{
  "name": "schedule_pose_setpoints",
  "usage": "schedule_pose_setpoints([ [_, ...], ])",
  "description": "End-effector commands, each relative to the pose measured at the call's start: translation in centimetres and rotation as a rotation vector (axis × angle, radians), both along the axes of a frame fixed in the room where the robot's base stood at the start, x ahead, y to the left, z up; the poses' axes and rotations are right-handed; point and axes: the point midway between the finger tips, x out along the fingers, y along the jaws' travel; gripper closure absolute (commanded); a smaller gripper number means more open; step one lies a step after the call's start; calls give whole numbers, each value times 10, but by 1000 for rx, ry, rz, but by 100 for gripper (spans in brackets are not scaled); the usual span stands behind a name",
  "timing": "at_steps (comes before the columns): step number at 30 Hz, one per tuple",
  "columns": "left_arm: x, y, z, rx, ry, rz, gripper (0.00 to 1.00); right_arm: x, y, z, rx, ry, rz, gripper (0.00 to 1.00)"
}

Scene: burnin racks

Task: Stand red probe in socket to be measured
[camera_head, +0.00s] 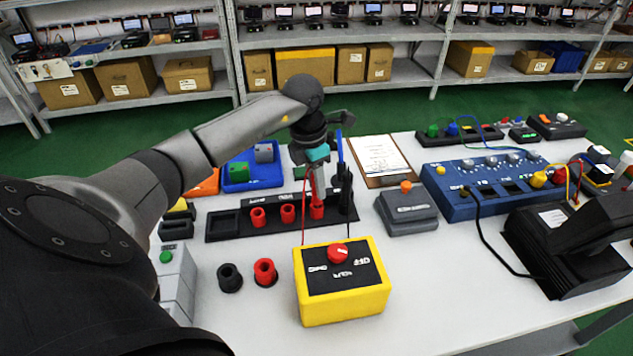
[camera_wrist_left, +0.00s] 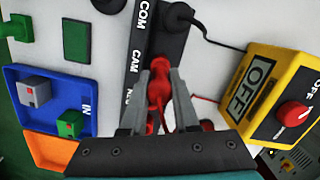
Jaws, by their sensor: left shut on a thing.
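My left gripper (camera_head: 317,178) is over the black socket strip (camera_head: 228,233), pointing down. It is shut on the red probe (camera_wrist_left: 159,84), which shows between the fingers in the left wrist view. In the head view the red probe (camera_head: 318,205) reaches down to the strip; I cannot tell whether its tip is inside a socket. Red sockets (camera_head: 287,213) stand along the strip to the left. A yellow meter (camera_head: 342,309) with a red dial stands in front; a red lead runs up from it.
A black ring (camera_head: 230,278) and a red ring (camera_head: 265,272) stand on the table near the meter. A black upright probe (camera_head: 343,185) is close right of the gripper. A grey box (camera_head: 407,212) and a blue instrument (camera_head: 490,183) stand farther right. A blue tray (camera_head: 248,178) lies behind.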

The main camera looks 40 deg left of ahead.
Motion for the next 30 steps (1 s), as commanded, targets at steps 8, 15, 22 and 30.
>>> schedule_pose_setpoints([
  [8,0,0,-6,0,1,1,100,0,0,-4,1,0,0,57],
  [15,0,0,-9,0,0,1,69,0,1,-7,1,1,0,57],
  [22,0,0,-9,1,0,1,43,-1,1,-6,1,1,0,57],
  [30,0,0,-9,0,1,0,36,-1,1,-6,1,1,0,57],
])
